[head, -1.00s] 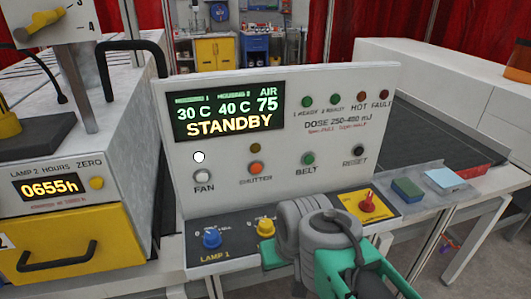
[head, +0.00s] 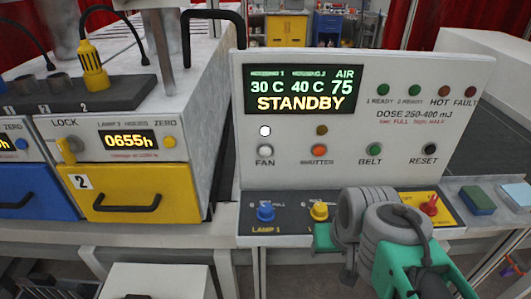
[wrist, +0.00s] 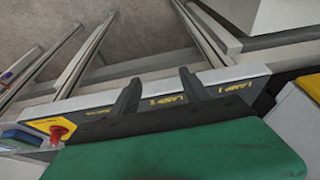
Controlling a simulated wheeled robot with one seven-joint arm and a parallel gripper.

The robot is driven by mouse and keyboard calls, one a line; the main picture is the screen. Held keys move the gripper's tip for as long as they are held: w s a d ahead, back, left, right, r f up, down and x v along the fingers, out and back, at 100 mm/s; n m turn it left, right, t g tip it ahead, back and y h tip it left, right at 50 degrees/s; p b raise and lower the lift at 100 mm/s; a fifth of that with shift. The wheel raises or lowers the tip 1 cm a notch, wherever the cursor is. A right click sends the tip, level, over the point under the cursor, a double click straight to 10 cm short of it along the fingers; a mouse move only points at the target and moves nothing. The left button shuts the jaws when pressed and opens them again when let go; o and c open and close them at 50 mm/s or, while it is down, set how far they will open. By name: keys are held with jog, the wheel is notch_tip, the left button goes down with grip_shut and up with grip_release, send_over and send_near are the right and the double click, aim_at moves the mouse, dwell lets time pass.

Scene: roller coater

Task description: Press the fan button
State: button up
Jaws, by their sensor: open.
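The fan button (head: 265,150) is a pale round button above the FAN label, at the left of the upright control panel (head: 455,120) in the head view. A white lamp (head: 265,131) glows just above it. The display (head: 303,90) reads STANDBY. My gripper, a green hand (head: 323,236) on a grey wrist, is over the front of the lower console, below and right of the fan button and apart from it. Its fingertips are hidden in the head view. In the wrist view my gripper (wrist: 161,86) has two dark fingers spread and empty over the console's front edge.
Shutter (head: 319,150), belt (head: 375,150) and reset (head: 430,149) buttons share the fan button's row. Blue (head: 265,212), yellow (head: 319,211) and red (head: 431,206) knobs stand on the console. A yellow drawer (head: 130,192) is at left. Space before the fan button looks clear.

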grip_shut()
dwell(0.3)
dwell(1.2)
